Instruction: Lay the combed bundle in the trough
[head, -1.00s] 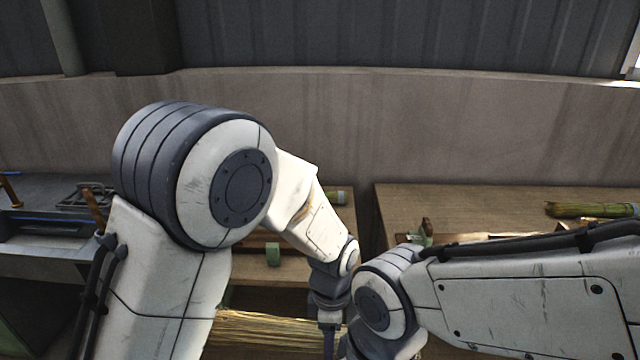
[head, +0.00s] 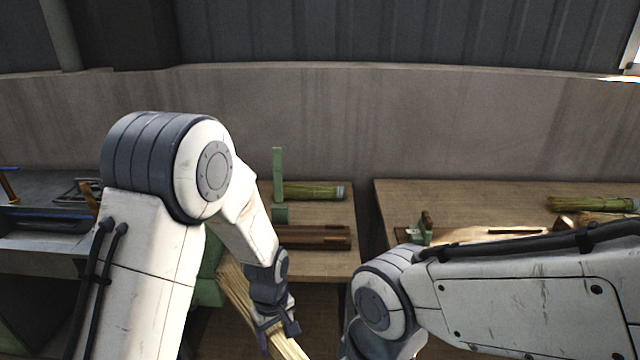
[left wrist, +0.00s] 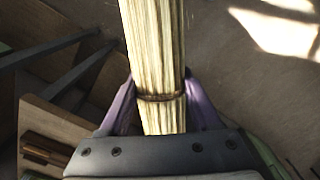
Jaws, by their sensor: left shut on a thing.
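My left gripper (head: 277,328) is shut on a pale straw bundle (head: 236,288), which slants down to the right below it, away from the bench top. In the left wrist view the bundle (left wrist: 154,45) runs between the two purple fingers (left wrist: 162,105), with a brown tie band (left wrist: 160,97) around it at the fingers. A green piece (head: 207,291), partly hidden behind my left arm, is beside the bundle; I cannot tell whether it is the trough. My right gripper is out of view below my right arm.
A wooden bench (head: 330,262) holds a green post (head: 278,164), a green-stalked bundle (head: 312,192) and brown bars (head: 320,238). A second bench (head: 460,205) stands right, across a gap, with another bundle (head: 590,204). A grey metal table (head: 40,245) is at left.

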